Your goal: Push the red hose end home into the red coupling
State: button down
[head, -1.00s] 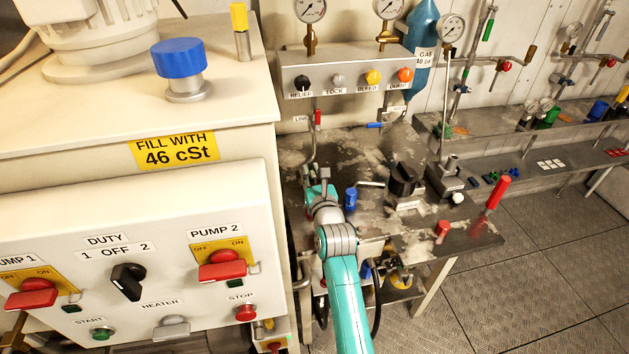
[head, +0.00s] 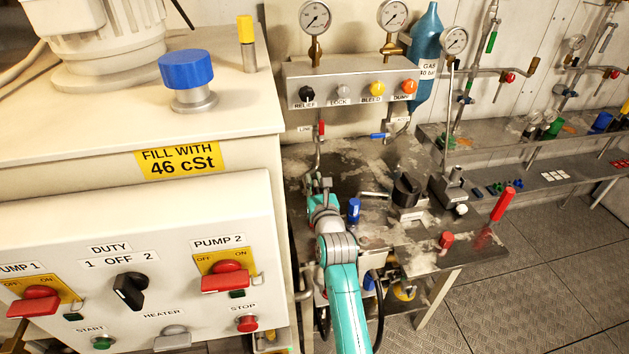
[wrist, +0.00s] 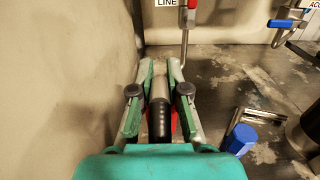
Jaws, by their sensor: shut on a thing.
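My gripper (head: 317,182) is over the left part of the metal bench, close to the cream cabinet. In the wrist view my gripper (wrist: 159,68) has its two green-and-grey fingers closed around the hose end (wrist: 159,92), a grey metal cylinder with a black ridged part. A little red shows beside and behind it, low between the fingers. A red fitting (wrist: 188,18) on the thin pipe under the LINE label stands ahead and to the right, apart from the hose end; it also shows in the head view (head: 321,128). I cannot tell whether it is the red coupling.
The cream cabinet wall (wrist: 60,90) runs close along my left side. A blue capped fitting (wrist: 241,138) stands on the bench to the right, with a grey bar beside it. A blue-handled valve (wrist: 283,23) is on the back wall.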

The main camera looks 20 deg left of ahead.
jog(key=shift+f, duration=1.35)
jog(key=shift+f, duration=1.85)
dwell(0.4)
jog(key=c, duration=1.1)
grip_release()
jog(key=shift+s+d, duration=0.1)
jog(key=v, duration=1.1)
jog(key=shift+s+d, duration=0.25)
jog(key=shift+s, duration=0.05)
